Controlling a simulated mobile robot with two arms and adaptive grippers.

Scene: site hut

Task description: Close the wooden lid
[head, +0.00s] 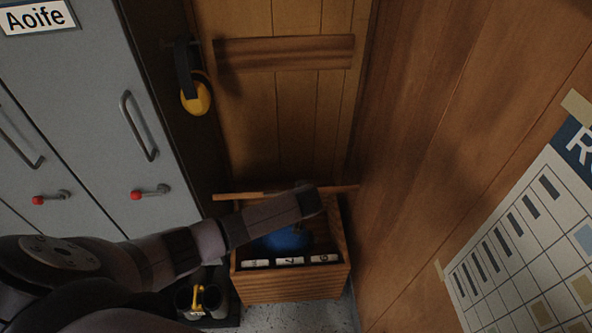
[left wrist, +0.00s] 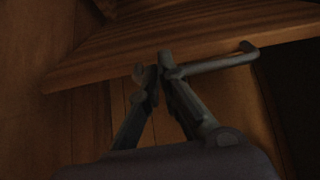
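The wooden box (head: 292,289) stands on the floor at the lower middle of the head view, its inside open to view. Its wooden lid (head: 236,196) is raised at the back and shows almost edge-on as a thin strip. The lid also fills the upper part of the left wrist view (left wrist: 100,66), with a dark bar handle (left wrist: 222,63) at its edge. My left arm reaches across the box from the left. My left gripper (left wrist: 158,72) has its fingertips closed together around the handle near its left end. My right gripper is out of view.
Inside the box are a blue item (head: 285,240) and white labelled pieces (head: 290,261). Grey lockers (head: 90,120) stand left; a wooden wall (head: 420,150) is close on the right. Yellow ear defenders (head: 196,95) hang behind. Dark containers (head: 212,301) sit left of the box.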

